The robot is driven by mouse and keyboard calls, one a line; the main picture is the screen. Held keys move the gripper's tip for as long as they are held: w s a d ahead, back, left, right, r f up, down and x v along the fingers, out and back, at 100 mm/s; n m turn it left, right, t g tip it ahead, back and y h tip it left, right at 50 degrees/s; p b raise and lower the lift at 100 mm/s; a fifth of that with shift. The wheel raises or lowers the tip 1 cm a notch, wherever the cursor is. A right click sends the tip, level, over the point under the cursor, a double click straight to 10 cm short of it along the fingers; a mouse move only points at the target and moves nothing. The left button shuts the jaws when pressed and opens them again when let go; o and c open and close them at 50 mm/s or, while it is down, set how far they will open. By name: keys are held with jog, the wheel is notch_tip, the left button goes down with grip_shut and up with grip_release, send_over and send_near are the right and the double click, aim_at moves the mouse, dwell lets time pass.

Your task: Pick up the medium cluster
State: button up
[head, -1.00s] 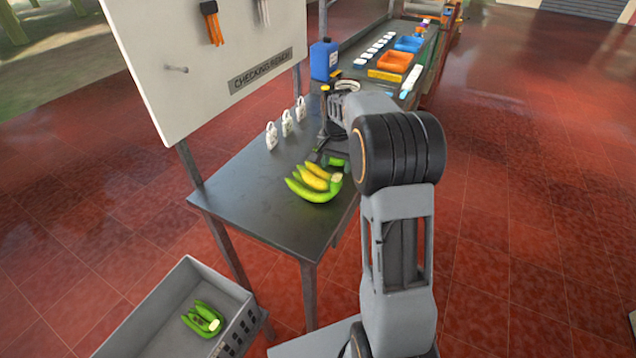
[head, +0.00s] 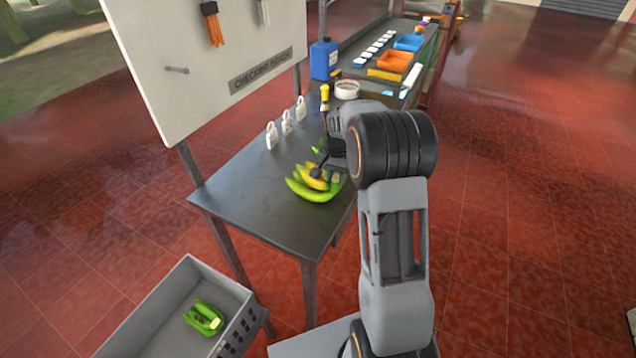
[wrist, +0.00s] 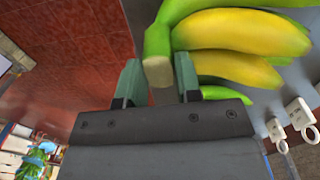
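A banana cluster (head: 313,191), green outside with yellow bananas in the middle, lies on the dark table (head: 245,207). My gripper (head: 318,175) is at the cluster, and my arm hides part of it. In the wrist view, the fingers of my gripper (wrist: 158,80) stand open on either side of the cut crown of the cluster (wrist: 235,35). Whether either finger touches the crown is hard to tell. A small green piece (head: 317,150) shows just behind my gripper, mostly hidden. Another cluster, all green (head: 204,318), lies in the grey crate (head: 165,290).
A yellow-topped tool (head: 324,95), a white tape roll (head: 347,89) and a blue canister (head: 324,60) stand farther along. The table's near left part is clear.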

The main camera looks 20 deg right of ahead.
grip_shut()
jog(key=shift+w+r, duration=0.1)
jog(key=shift+r, duration=0.05)
